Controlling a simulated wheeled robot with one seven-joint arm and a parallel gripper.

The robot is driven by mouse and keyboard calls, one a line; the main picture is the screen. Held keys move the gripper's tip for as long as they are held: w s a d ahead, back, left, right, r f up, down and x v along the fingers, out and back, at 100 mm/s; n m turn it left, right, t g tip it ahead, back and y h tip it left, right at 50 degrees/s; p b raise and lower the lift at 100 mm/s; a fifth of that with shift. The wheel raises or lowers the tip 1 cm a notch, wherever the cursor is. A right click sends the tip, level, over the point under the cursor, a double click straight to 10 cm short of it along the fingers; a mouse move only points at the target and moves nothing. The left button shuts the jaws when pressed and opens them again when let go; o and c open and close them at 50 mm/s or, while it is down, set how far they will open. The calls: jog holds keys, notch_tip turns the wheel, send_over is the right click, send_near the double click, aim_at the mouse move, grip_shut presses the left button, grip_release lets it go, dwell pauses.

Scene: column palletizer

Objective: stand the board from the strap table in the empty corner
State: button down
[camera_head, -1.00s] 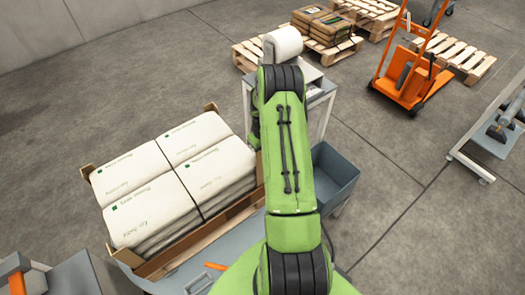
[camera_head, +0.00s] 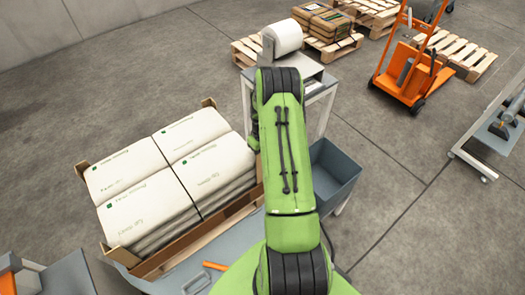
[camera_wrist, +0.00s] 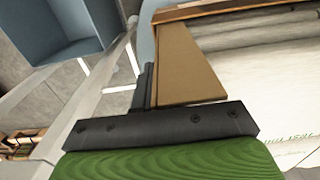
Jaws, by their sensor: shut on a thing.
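The tan board (camera_wrist: 188,62) is in my gripper (camera_wrist: 150,88), which is shut on it. In the wrist view the board stands out past the dark gripper bar, beside the white bags (camera_wrist: 275,85). In the head view my arm hides the gripper and the board. The stack of white bags (camera_head: 172,178) sits in a low brown-edged tray at left. Tan corner boards show at its back corner (camera_head: 209,103), left corner (camera_head: 83,170) and front corner (camera_head: 113,254). The right corner is behind my arm. I cannot tell whether the held board touches the stack.
A grey-topped table with a white roll (camera_head: 285,37) stands behind my arm. A blue-grey bin (camera_head: 335,168) is close to its right; it also shows in the wrist view (camera_wrist: 65,30). Pallets and an orange hand truck (camera_head: 410,70) are farther back.

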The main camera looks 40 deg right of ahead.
jog(key=shift+a+r, duration=0.1)
jog(key=shift+a, duration=0.1)
jog(key=c, duration=1.2)
grip_release()
jog(key=shift+w, duration=0.2)
jog(key=shift+c, duration=0.2)
jog(key=shift+o, duration=0.4)
jog(key=shift+w+r, duration=0.1)
notch_tip(320, 180, up, 16)
jog(key=p, duration=0.2)
jog(key=shift+s+d+f, duration=0.25)
jog(key=shift+d, duration=0.15)
